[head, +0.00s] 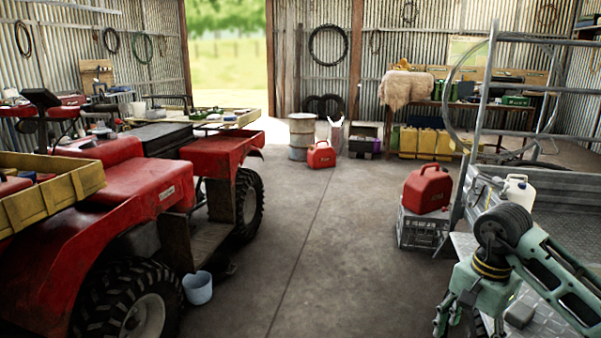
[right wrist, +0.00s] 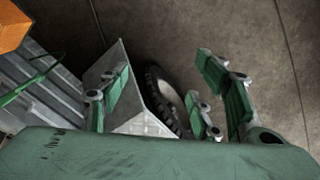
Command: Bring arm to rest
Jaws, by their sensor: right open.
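My right arm comes in at the lower right of the head view, with its green gripper (head: 457,318) pointing down beside the metal trailer (head: 561,228). In the right wrist view the gripper (right wrist: 165,92) has its fingers spread apart with nothing between them. Below the fingers are a dark tyre (right wrist: 160,92) and a grey metal mudguard (right wrist: 112,62). The fingertips are partly cut off at the bottom of the head view. My left arm and gripper are not in view.
A red fuel can (head: 427,189) stands on a grey crate (head: 419,229) left of the trailer. A white jug (head: 516,191) is at the trailer. The middle floor is clear.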

